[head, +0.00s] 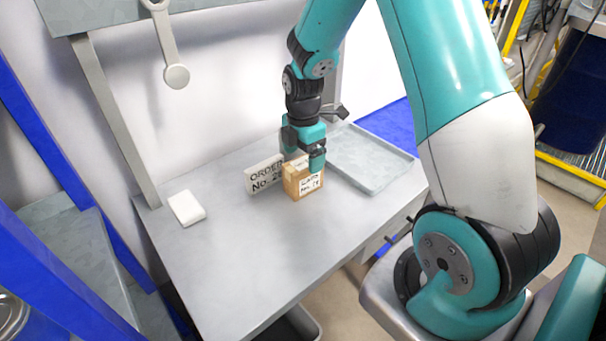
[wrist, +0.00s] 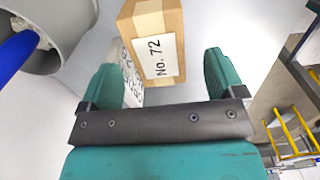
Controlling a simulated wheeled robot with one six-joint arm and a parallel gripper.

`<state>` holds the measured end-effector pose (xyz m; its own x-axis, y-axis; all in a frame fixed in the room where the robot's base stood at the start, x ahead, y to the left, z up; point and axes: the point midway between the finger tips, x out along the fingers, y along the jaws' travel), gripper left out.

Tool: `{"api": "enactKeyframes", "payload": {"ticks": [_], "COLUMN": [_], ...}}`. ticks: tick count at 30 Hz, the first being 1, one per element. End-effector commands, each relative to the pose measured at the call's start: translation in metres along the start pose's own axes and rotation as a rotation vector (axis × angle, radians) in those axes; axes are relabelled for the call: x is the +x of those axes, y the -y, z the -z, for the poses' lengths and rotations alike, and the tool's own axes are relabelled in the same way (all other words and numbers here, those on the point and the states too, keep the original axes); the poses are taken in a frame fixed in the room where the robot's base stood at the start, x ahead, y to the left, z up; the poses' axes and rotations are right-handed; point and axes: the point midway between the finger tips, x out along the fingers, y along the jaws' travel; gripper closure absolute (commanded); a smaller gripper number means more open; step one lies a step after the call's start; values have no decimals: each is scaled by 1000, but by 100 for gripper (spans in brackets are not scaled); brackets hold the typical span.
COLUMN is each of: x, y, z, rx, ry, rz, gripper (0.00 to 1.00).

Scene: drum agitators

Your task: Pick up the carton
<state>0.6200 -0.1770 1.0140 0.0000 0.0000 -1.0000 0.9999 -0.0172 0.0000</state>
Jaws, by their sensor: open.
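The carton (head: 301,181) is a small brown box with a white label, standing on the grey table beside an order sign. In the wrist view the carton (wrist: 158,42) shows its label "NO. 72" and lies ahead of and between the two teal fingers. My gripper (head: 308,153) is above and at the carton's top in the head view, and partly covers it.
The order sign (head: 264,175) stands close to the carton's left side. A shallow grey tray (head: 372,187) lies to the right on the table (head: 240,245). A white block (head: 186,208) lies at the left. The table's front part is clear.

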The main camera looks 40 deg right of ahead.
Motion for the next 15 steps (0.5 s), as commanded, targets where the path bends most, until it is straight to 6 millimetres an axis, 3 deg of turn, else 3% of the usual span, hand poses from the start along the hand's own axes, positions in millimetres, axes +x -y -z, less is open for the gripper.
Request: {"api": "enactKeyframes", "payload": {"ticks": [11, 15], "x": [45, 52], "y": [-1, -1], "z": [-1, -1], "rx": [0, 0], "ry": [-1, 0], "rz": [4, 1], "gripper": [12, 12]}}
